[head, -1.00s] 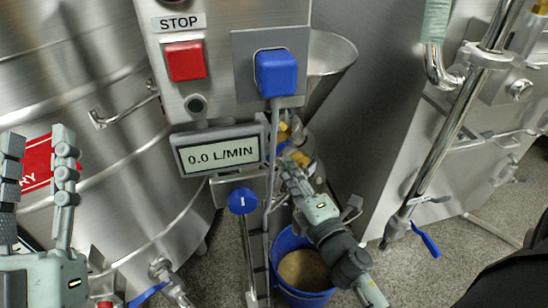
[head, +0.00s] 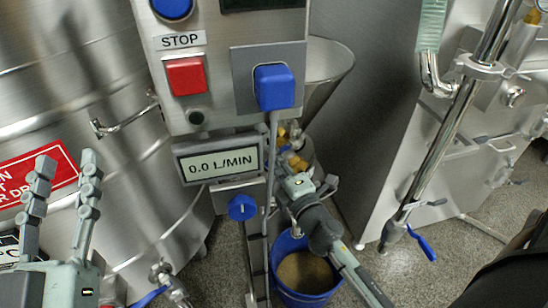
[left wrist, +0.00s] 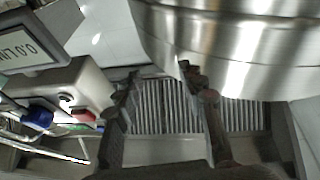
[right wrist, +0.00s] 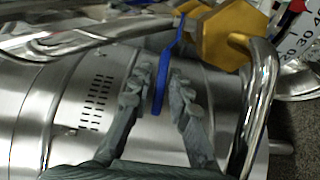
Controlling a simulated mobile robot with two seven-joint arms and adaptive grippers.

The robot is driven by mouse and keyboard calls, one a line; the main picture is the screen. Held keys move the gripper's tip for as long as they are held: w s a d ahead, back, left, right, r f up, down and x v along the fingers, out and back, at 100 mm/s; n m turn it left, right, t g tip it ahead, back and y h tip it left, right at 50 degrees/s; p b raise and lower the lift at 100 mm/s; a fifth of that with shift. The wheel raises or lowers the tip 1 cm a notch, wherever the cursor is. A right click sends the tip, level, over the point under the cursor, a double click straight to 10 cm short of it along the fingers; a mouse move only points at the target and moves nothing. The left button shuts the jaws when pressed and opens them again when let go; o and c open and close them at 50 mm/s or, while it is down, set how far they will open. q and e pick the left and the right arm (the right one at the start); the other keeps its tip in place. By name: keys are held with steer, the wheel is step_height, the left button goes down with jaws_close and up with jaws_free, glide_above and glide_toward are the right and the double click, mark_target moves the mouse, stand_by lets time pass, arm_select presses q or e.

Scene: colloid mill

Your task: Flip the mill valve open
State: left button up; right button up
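The mill valve's blue lever (right wrist: 165,75) hangs down from a yellow fitting (right wrist: 228,35) in the right wrist view. My right gripper (right wrist: 160,88) has its fingers apart, one on each side of the lever; I cannot tell whether either touches it. In the head view the right gripper (head: 292,170) is beside the yellow fittings (head: 292,158) under the funnel, and its hand hides most of the valve. My left gripper (head: 66,162) is open and empty in front of the steel tank at the left; its fingers also show apart in the left wrist view (left wrist: 195,82).
The control panel has a red STOP button (head: 186,75), a blue plug box (head: 274,87) and a display (head: 220,163) reading 0.0 L/MIN. A blue knob (head: 242,207) is below. A blue bucket (head: 318,297) stands on the floor. A steel pipe (head: 445,135) stands right.

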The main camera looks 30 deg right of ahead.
jaws_close()
steer(key=shift+d, duration=0.1)
arm_select(q)
steer(key=f, duration=0.1)
steer(key=f+g, duration=0.1)
steer(key=w+f+y, duration=0.1)
steer(key=shift+w+a+f+g+p, duration=0.1)
steer(key=shift+a+f+g+p, duration=0.05)
steer(key=shift+a+g+p, duration=0.2)
arm_select(e)
steer(key=n+y, duration=0.1)
steer(key=y, duration=0.1)
steer(key=s+d+n+y, duration=0.1)
steer(key=n+y, duration=0.1)
steer(key=s+n+y, duration=0.1)
steer(key=y, duration=0.1)
steer(key=shift+s+d+g+y, duration=0.1)
steer(key=shift+d+g+y, duration=0.2)
steer(key=shift+g+y, duration=0.1)
arm_select(q)
steer(key=shift+d, duration=0.1)
arm_select(e)
steer(key=shift+o, duration=2)
jaws_free()
